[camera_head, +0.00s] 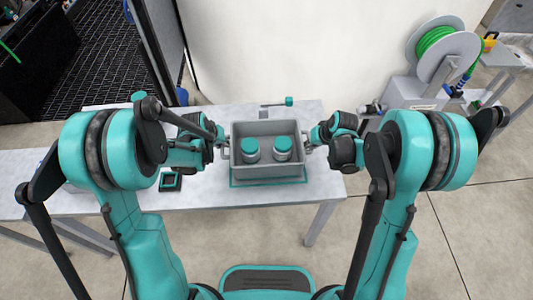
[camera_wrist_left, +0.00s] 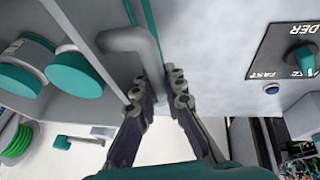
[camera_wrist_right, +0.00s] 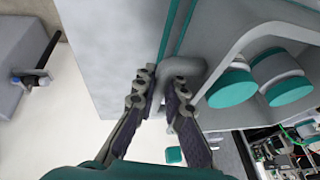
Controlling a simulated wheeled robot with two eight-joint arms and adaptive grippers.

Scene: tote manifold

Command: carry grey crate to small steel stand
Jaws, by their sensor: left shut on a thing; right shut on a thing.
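The grey crate (camera_head: 267,171) is upright over a teal-outlined spot on the long grey table. Two jars with teal lids (camera_head: 250,146) (camera_head: 283,143) stand inside it. My left gripper (camera_head: 220,140) is shut on the crate's left handle, which shows between its fingers in the left wrist view (camera_wrist_left: 135,40). My right gripper (camera_head: 311,137) is shut on the right handle, which shows in the right wrist view (camera_wrist_right: 186,68). I cannot tell whether the crate touches the table. A small steel-topped stand with legs (camera_head: 503,58) is at the far right; I cannot tell if it is the named one.
The grey table (camera_head: 215,196) has a dark control panel (camera_head: 171,182) left of the crate and a teal-handled tool (camera_head: 278,103) behind it. A green hose reel (camera_head: 437,47) on a grey cart stands at right. A black mesh enclosure (camera_head: 95,60) is at left. Floor at right is clear.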

